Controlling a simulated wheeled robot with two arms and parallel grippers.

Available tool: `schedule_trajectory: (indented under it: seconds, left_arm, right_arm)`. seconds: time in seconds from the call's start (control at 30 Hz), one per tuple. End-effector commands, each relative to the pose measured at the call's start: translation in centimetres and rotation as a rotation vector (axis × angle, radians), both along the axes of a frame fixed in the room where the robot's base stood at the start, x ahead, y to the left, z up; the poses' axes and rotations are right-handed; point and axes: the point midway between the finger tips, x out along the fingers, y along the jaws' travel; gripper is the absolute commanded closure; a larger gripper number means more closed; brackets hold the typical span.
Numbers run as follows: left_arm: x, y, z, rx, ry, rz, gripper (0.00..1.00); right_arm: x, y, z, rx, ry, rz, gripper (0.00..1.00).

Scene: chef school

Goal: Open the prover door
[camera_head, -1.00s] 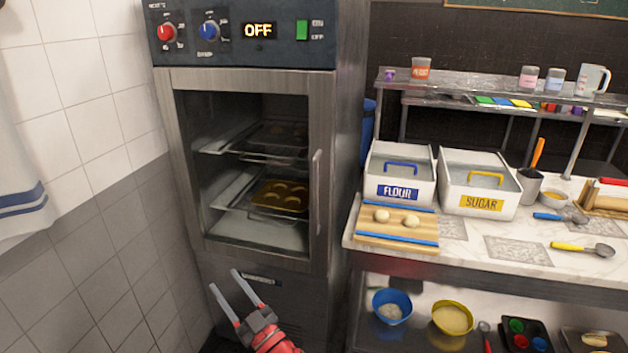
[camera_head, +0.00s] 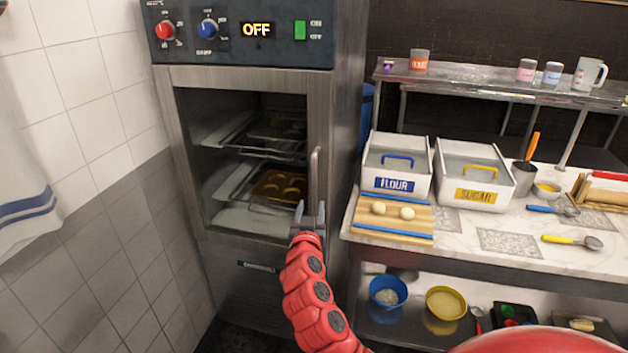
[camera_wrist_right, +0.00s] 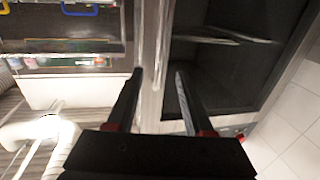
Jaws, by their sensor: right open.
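The prover (camera_head: 255,75) is a tall metal cabinet with a glass-windowed door (camera_head: 192,160), which looks closed. Its vertical bar handle (camera_head: 316,175) is on the door's right side. My right gripper (camera_head: 309,208) is open at the lower end of the handle in the head view. In the wrist view the two dark fingers of my right gripper (camera_wrist_right: 158,75) are spread, with the handle (camera_wrist_right: 160,45) running up between their tips or just beyond. I cannot tell whether they touch it. My left gripper is not in view.
The prover's panel display (camera_head: 257,30) reads OFF. Trays with dough (camera_head: 280,187) sit inside. To the right, a marble counter (camera_head: 460,235) holds flour (camera_head: 395,185) and sugar bins (camera_head: 475,195) and a board (camera_head: 390,228) with dough balls. A tiled wall (camera_head: 85,100) stands left.

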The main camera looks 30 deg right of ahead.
Motion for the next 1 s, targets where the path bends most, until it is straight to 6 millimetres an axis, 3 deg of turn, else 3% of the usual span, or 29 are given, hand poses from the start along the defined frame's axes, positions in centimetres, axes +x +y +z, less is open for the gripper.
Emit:
schedule_trajectory:
  seconds: [0.6,1.0]
  left_arm:
    - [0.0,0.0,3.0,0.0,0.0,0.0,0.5]
    - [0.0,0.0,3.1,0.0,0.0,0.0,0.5]
  right_arm:
    - [7.3,-5.8,0.2,0.002,0.001,-0.002,0.48]
    - [9.8,-7.8,-0.2,0.001,0.003,0.0,0.48]
